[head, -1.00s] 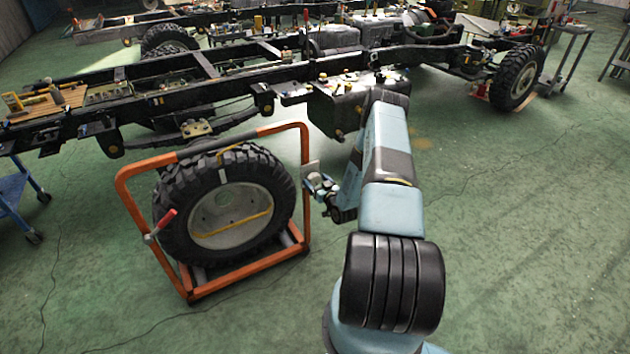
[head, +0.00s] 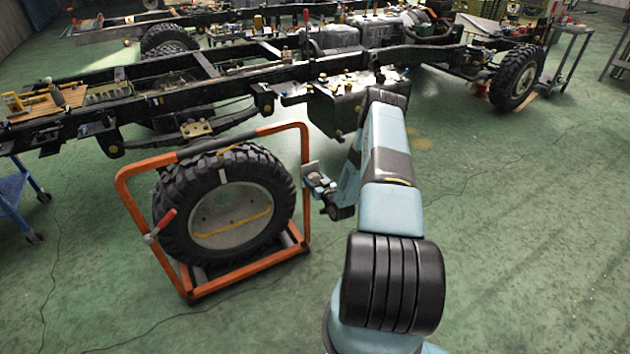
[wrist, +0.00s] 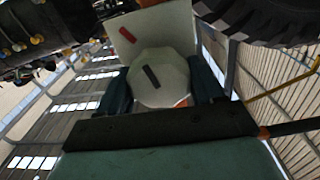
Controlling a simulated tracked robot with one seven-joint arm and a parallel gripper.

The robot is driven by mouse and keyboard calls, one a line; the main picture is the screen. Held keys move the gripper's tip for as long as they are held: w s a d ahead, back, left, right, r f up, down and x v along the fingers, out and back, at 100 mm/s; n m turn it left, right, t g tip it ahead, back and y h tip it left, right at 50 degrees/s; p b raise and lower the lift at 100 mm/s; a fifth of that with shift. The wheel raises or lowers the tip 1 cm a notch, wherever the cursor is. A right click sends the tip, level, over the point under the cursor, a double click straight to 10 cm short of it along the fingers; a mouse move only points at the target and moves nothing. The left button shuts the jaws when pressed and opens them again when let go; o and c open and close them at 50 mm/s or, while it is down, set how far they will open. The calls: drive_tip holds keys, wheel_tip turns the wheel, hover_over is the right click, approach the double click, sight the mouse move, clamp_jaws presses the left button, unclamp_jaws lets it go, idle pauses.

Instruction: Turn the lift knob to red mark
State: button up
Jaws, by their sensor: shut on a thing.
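In the wrist view a pale, many-sided knob (wrist: 172,92) sits in front of a pale plate (wrist: 168,28). A dark bar on the knob slants up and left, roughly in line with the red mark (wrist: 125,34) on the plate. My gripper (wrist: 160,90) has one finger on each side of the knob and is shut on it. In the head view my gripper (head: 318,182) is at the plate on the right post of the orange wheel frame (head: 122,205). The knob is too small there to read.
A large tyre (head: 175,225) stands inside the orange frame, with a red-handled lever (head: 166,219) at its left. A truck chassis (head: 210,95) runs behind. A blue cart (head: 12,190) stands at the left. The green floor is open on the right.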

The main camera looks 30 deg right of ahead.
drive_tip(key=shift+c, duration=0.5)
drive_tip(key=shift+a+n, duration=0.1)
drive_tip(key=shift+n, duration=1.8)
drive_tip(key=o, duration=1)
drive_tip(key=shift+c, duration=0.2)
drive_tip(key=s, duration=1.3)
drive_tip(key=shift+s+d, duration=0.25)
drive_tip(key=shift+s, duration=0.15)
